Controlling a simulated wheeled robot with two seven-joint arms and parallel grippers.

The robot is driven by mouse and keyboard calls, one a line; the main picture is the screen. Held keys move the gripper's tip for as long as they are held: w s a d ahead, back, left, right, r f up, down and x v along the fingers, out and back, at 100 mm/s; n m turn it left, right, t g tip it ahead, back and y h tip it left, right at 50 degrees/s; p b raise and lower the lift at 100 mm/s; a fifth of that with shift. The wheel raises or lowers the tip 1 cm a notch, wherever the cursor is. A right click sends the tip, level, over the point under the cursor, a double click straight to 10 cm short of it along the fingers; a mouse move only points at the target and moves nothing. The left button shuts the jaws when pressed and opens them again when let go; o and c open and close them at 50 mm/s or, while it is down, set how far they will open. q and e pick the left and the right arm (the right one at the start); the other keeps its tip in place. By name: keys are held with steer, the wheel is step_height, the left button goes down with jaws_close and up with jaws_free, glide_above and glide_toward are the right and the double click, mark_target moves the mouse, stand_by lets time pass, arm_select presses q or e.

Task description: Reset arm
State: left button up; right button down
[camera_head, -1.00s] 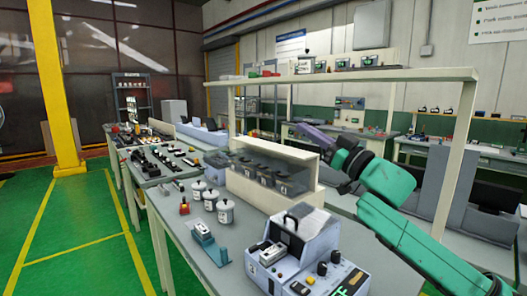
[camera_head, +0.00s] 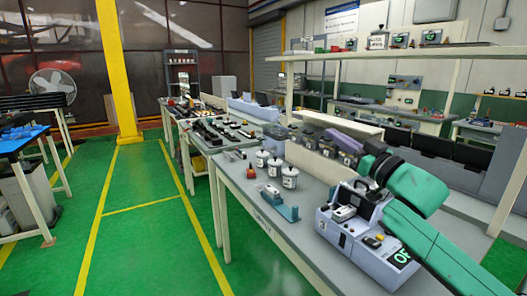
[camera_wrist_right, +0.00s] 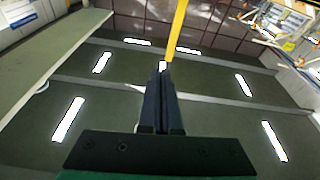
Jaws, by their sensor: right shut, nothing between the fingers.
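My left gripper does not show.
The long grey workbench (camera_head: 246,205) carries white lidded pots (camera_head: 289,177), a teal fixture (camera_head: 281,205) and a pale boxed device (camera_head: 343,232) below my arm. A cream overhead shelf (camera_head: 420,52) runs behind. The green floor (camera_head: 150,235) at left is open.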

steer(key=s+a+f+m+g+h, duration=0.1)
steer(key=s+a+f+g+h, duration=0.15)
steer(key=f, duration=0.65)
steer(key=s+a+f+m+g+h, duration=0.1)
steer(key=s+f+h, duration=0.15)
steer(key=f, duration=0.75)
steer(key=s+a+f+m+g+h, duration=0.1)
steer(key=s+f+g, duration=0.15)
steer(key=f, duration=0.65)
steer(key=s+d+f+m+g+h, duration=0.15)
steer(key=s+d+f+g, duration=0.3)
steer(key=s+f, duration=0.7)
steer(key=s+d+f+m+g+h, duration=0.1)
steer(key=s+d+f+g+h, duration=0.3)
steer(key=s+f, duration=0.7)
steer(key=s+d+f+g, duration=0.1)
steer(key=s+f, duration=0.2)
steer(key=f, duration=0.7)
steer(key=s+f, duration=0.3)
steer(key=f, duration=0.7)
steer(key=s+d+f+g, duration=0.1)
steer(key=s+d+f, duration=0.2)
steer(key=s+f, duration=1)
steer(key=s+n, duration=0.1)
steer(key=s, duration=0.2)
steer(key=shift+y, duration=0.35)
